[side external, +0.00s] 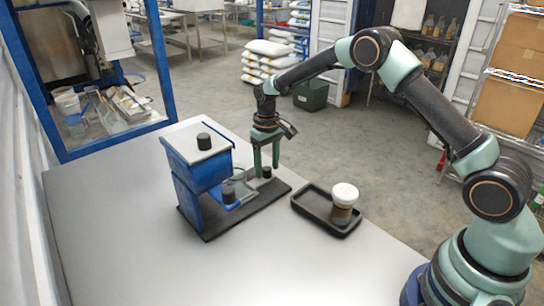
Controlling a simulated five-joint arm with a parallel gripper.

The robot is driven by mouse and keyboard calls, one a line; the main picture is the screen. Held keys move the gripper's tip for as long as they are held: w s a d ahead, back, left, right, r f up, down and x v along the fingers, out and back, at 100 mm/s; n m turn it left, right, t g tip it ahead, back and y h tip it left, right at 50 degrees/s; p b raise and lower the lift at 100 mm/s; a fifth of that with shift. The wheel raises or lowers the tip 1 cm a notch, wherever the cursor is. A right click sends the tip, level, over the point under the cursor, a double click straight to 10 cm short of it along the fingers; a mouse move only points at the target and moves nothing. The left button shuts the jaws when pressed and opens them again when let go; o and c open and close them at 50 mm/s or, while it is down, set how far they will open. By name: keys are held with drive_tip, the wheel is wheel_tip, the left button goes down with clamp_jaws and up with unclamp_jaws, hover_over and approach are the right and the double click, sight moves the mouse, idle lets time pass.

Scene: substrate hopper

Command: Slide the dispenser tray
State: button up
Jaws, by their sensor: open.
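The blue hopper (196,172) stands upright on a dark base plate (222,226) on the grey table, with a pale lid and a black knob (204,141) on top. Low at its right side is a small blue tray part (232,204), which appears to be the dispenser tray, with a dark cylinder (228,194) at it. My gripper (266,172) points down at the right end of the base plate. Its green fingers are open, on either side of a short black knob (266,171). Contact with the knob cannot be told.
The table (120,240) is bare at the left and front. Shelves, sacks and a dark green bin (311,95) stand beyond the table.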

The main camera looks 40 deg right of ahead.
clamp_jaws()
drive_tip(key=shift+r, duration=0.1)
idle(1.3)
